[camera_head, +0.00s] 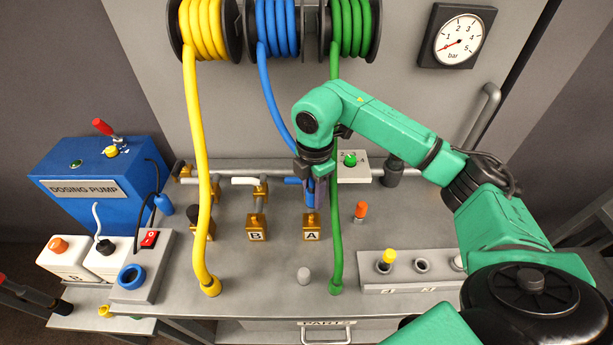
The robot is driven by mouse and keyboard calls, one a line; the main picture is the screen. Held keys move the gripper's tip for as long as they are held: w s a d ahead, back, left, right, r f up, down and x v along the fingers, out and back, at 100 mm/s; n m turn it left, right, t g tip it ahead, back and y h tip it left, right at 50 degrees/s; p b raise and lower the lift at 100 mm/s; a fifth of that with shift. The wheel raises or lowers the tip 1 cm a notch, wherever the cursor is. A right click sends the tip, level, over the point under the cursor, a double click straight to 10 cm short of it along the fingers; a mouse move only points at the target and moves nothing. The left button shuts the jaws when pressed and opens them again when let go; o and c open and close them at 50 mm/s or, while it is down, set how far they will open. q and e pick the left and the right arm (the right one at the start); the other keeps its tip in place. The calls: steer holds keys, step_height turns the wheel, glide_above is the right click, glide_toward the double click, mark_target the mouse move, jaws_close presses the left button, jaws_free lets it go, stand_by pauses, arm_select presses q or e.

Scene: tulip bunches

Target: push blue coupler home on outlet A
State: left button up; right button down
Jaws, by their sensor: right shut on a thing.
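My right gripper (316,176) points down over outlet A (311,229), a brass fitting labelled A on the grey bench. The gripper is shut on the blue coupler at the end of the blue hose (272,95); the coupler is mostly hidden by the fingers. It is in line above outlet A, but I cannot tell whether it touches or is seated. My left gripper is not in view.
Outlet B (257,229) stands left of A. The yellow hose (197,150) and green hose (336,245) run down to the bench on either side. An orange-capped part (360,210) stands to the right. A rack (405,268) and a blue dosing pump (100,185) flank the bench.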

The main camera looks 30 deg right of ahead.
mark_target(312, 215)
steer(key=m, duration=0.2)
steer(key=w+m, duration=0.1)
steer(key=shift+w+d+f+m, duration=0.15)
steer(key=shift+w+f+m, duration=0.05)
steer(key=shift+f+m, duration=0.2)
steer(key=shift+s+d+r, duration=0.1)
steer(key=shift+s+r, duration=0.05)
steer(key=shift+s, duration=0.2)
steer(key=shift+w+f+b, duration=0.1)
steer(key=shift+f+b, duration=0.3)
steer(key=shift+f, duration=0.15)
step_height(312, 215, down, 3)
steer(key=shift+r+b, duration=0.1)
steer(key=shift+b, duration=1)
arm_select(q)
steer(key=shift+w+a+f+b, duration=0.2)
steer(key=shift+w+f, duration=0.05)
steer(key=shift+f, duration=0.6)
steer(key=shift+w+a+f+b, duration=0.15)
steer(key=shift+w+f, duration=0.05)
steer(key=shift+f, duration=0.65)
arm_select(e)
steer(key=shift+f, duration=0.6)
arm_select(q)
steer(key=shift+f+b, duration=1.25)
arm_select(e)
steer(key=shift+f, duration=1.7)
steer(key=shift+c, duration=2.1)
jaws_free()
